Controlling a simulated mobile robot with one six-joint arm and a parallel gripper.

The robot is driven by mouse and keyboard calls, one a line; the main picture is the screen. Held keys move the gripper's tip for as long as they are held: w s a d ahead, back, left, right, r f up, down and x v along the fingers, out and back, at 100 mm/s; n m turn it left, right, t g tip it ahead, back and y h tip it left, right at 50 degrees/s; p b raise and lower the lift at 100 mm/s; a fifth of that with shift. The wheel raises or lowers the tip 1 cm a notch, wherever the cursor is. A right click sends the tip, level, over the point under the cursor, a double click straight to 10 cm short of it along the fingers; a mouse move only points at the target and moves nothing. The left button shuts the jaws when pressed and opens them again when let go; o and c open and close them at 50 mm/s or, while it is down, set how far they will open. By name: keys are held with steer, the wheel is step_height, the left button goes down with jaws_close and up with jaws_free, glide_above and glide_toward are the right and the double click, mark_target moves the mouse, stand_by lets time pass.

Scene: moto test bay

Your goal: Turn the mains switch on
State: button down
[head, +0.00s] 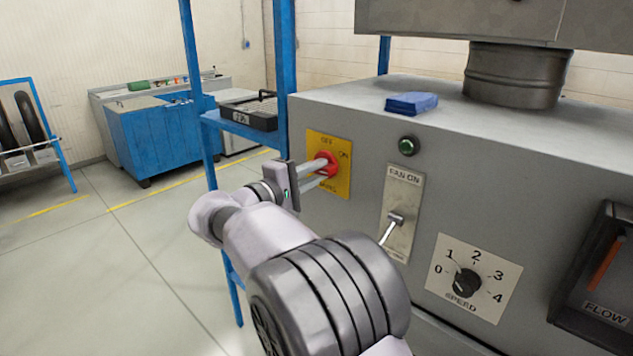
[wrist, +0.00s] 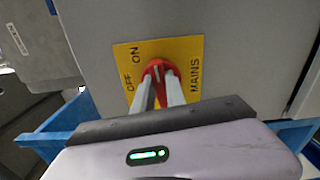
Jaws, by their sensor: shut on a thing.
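The mains switch is a red rotary knob (head: 332,160) on a yellow plate (head: 342,184), set in the grey machine's front panel. The plate reads OFF at the top, ON to the right and MAINS at the bottom. My gripper (head: 322,172) reaches the knob from the left, with one finger on either side of it, and is shut on it. In the wrist view the red knob (wrist: 154,67) sits between the fingertips, with OFF to the left, ON above and MAINS to the right. The fingers partly hide the knob, and I cannot tell which mark it points to.
Right of the plate are a green round lamp (head: 408,146), a FAN ON lever (head: 396,219), a SPEED dial (head: 467,283) and a FLOW gauge (head: 604,290). A blue frame post (head: 285,48) stands close behind my gripper.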

steer(key=shift+f+m+b, duration=0.15)
steer(key=shift+m+b, duration=0.35)
steer(key=shift+m, duration=0.1)
steer(key=c, duration=1.4)
jaws_free()
steer(key=shift+o, duration=0.2)
steer(key=p+v, duration=0.5)
steer(key=v, duration=1.2)
steer(key=shift+s, duration=0.2)
steer(key=shift+a, duration=0.15)
